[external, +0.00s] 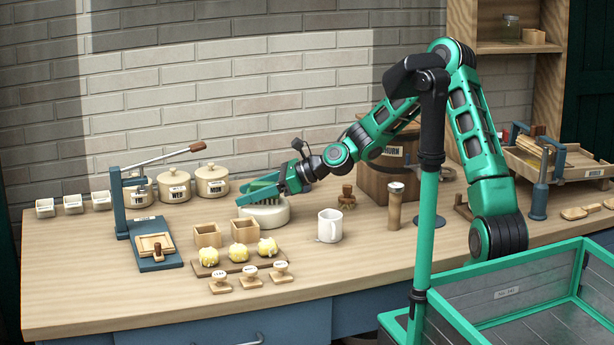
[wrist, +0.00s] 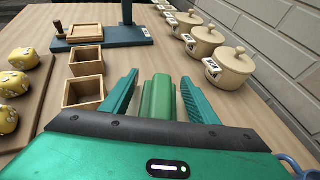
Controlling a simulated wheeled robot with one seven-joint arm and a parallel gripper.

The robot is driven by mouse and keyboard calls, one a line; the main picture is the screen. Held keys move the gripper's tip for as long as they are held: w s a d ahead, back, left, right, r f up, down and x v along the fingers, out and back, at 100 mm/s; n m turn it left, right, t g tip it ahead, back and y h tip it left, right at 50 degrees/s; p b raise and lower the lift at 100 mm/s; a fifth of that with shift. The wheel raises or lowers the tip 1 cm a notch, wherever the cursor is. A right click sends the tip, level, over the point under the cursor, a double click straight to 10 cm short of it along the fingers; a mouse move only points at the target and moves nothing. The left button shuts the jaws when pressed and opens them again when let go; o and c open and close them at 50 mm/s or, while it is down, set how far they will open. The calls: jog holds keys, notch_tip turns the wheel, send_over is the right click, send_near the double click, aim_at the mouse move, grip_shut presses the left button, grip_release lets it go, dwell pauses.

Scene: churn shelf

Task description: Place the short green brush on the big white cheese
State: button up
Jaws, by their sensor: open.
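The big white cheese (external: 268,217) is a pale round wheel on the counter, left of centre in the external view. The short green brush (external: 254,197) appears to rest on its top, with a tan lower part showing. My gripper (external: 264,187) is low over the cheese and reaches in from the right. In the wrist view my gripper (wrist: 158,82) is open, with one finger on each side of the brush's green body (wrist: 158,99), and narrow gaps show beside it.
A white mug (external: 329,227) stands right of the cheese, with a brown brush (external: 347,197) behind it. Two wooden boxes (external: 207,236) and a board of yellow lumps (external: 238,254) lie in front. Lidded pots (external: 212,184) and a blue press (external: 120,205) stand left.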

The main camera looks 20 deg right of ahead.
jog(key=v, duration=1.2)
jog(key=shift+s, duration=0.15)
